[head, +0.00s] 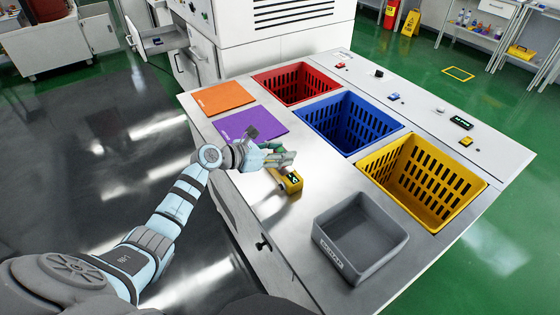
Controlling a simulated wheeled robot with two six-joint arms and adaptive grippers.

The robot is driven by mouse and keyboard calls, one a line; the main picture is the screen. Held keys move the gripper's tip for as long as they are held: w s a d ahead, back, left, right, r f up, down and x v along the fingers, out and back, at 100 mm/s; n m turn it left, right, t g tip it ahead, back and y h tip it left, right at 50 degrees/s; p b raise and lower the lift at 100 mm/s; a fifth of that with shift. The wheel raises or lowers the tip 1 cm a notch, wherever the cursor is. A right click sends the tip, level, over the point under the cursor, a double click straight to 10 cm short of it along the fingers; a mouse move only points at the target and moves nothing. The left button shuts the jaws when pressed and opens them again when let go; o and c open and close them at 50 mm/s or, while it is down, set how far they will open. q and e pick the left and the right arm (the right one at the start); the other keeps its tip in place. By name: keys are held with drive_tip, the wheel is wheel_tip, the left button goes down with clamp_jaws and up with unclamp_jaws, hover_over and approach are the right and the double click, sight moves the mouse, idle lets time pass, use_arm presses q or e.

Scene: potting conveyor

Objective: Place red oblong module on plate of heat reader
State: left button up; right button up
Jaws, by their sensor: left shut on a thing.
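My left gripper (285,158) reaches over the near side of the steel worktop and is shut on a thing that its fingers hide. No red shows between the fingers, so I cannot tell what it holds. Just below the fingertips stands a small yellow device (289,182) with a dark and green face, which may be the heat reader. Its plate cannot be made out, and I cannot tell whether the gripper touches the device. A small red piece (339,66) lies on the far ledge; it is too small to tell if it is the red oblong module. My right gripper is out of view.
Red (333,84), blue (385,118) and yellow (472,190) bins are set in the worktop behind. A grey tray (392,257) stands at front right. Orange (224,98) and purple (236,125) mats lie at left. Bare steel lies between device and tray.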

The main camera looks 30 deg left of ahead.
use_arm(q)
wheel_tip(320, 180, down, 2)
drive_tip(key=shift+w+f, duration=0.1)
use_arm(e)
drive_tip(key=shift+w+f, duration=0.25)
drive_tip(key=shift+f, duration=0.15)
use_arm(q)
drive_tip(key=o, duration=1.2)
drive_tip(key=shift+r, duration=0.2)
drive_tip(key=p+v, duration=0.2)
drive_tip(key=v, duration=1)
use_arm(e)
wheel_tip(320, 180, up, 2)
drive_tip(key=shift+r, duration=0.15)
